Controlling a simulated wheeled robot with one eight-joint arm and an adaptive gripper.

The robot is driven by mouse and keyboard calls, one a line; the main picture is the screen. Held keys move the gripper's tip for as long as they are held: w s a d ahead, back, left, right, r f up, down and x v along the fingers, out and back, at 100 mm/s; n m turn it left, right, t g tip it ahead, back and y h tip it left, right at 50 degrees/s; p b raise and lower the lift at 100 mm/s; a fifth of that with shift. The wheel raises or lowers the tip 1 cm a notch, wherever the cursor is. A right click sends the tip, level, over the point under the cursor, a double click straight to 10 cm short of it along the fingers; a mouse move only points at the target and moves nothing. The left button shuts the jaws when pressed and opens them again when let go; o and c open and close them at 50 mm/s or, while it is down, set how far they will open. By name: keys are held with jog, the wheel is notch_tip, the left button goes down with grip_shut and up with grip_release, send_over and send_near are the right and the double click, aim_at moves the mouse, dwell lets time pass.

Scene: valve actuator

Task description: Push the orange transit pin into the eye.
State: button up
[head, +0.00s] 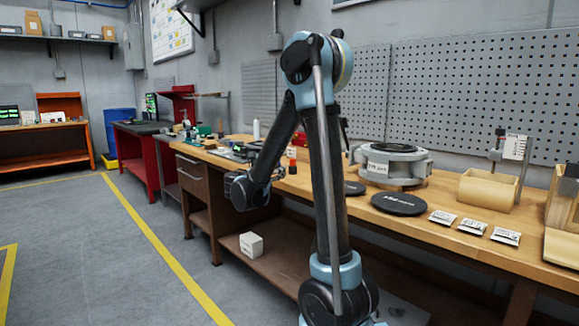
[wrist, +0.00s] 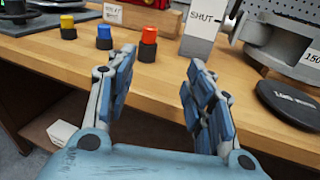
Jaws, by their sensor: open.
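In the wrist view an orange-topped piece (wrist: 149,38) stands upright in a black base on the wooden bench; I cannot tell whether it is the transit pin. Blue-topped (wrist: 104,35) and yellow-topped (wrist: 67,24) pieces stand to its left. A block marked SHUT (wrist: 202,30) stands to its right, beside a grey round metal body (wrist: 275,40). This metal body also shows in the head view (head: 391,162). No eye can be made out. My gripper (wrist: 162,62) is open and empty, its fingers spread before the bench edge, apart from the orange-topped piece.
A black disc (wrist: 291,105) lies on the bench at right; it shows in the head view (head: 399,204) with packets (head: 474,228) and a wooden holder (head: 489,189) farther right. A white box (head: 251,244) sits on the lower shelf. Open floor (head: 90,260) lies left.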

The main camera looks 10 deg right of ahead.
jog(key=w+a, duration=0.1)
send_near(291, 161)
jog(key=w+d, duration=0.2)
jog(key=w, duration=0.1)
jog(key=shift+d+n+t, duration=0.3)
jog(key=shift+d+n, duration=0.05)
jog(key=shift+n, duration=0.05)
jog(key=shift+x, duration=2.7)
jog(key=shift+a+f, duration=0.1)
jog(key=shift+f, duration=0.05)
jog(key=shift+c, duration=0.5)
grip_shut()
